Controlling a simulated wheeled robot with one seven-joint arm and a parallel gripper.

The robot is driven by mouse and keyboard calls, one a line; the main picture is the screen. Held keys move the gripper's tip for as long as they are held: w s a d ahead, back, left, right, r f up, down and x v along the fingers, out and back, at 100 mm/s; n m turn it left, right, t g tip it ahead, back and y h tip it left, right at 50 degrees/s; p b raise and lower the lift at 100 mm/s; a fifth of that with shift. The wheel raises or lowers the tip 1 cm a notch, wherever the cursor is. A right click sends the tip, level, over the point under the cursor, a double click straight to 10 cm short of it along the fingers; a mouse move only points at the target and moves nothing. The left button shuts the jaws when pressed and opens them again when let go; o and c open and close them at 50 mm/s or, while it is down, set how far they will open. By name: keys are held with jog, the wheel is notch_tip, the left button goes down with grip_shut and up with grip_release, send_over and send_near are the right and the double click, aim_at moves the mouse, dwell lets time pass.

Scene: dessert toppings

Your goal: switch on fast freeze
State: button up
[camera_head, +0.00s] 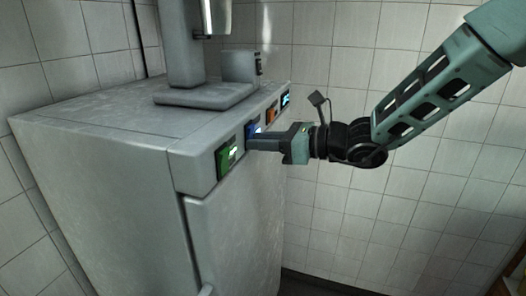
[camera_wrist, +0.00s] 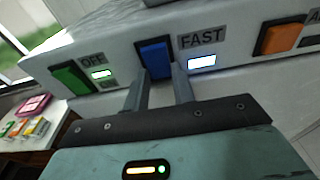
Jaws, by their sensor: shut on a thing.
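The grey freezer (camera_head: 95,170) has a row of coloured switches along its top front edge. The blue switch (camera_wrist: 155,55) is beside the label "FAST" (camera_wrist: 201,39), and a bright bluish-white lamp (camera_wrist: 202,62) glows under that label. My gripper (camera_wrist: 161,72) has its two fingers at the lower part of the blue switch, one on each side, shut on it. In the head view my gripper (camera_head: 252,143) reaches in from the right and hides part of the blue switch (camera_head: 253,130).
A green switch (camera_wrist: 72,78) with a lit green lamp (camera_wrist: 101,74) is left of the blue one, and an orange switch (camera_wrist: 279,39) is right. A machine (camera_head: 205,95) stands on the freezer top. A table (camera_wrist: 55,112) with colourful items is at left in the wrist view.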

jog(key=o, duration=1)
jog(key=shift+d, duration=0.15)
jog(key=b+v, duration=0.3)
jog(key=v, duration=1.4)
jog(key=shift+d+b, duration=0.1)
jog(key=shift+b, duration=0.25)
jog(key=s+a+f+n+g+h, duration=0.35)
jog(key=s+f+n, duration=0.2)
jog(key=s, duration=0.25)
jog(key=s+a+f+n+g+h, duration=0.2)
jog(key=s+a+f+n+g, duration=0.3)
jog(key=s, duration=0.3)
jog(key=s+d+f+n+t+h, duration=0.1)
jog(key=s+d+n+h, duration=0.1)
jog(key=n, duration=0.4)
jog(key=s+d+f+n+t+h, duration=0.1)
jog(key=s+d+f+n+h, duration=0.1)
jog(key=s+n+h, duration=0.2)
jog(key=s+d+f+n+t+h, duration=0.1)
jog(key=s+d+f+n+h, duration=0.1)
jog(key=n, duration=0.7)
jog(key=shift+s+f+h, duration=0.15)
jog(key=shift+s+h, duration=0.35)
jog(key=shift+h, duration=0.15)
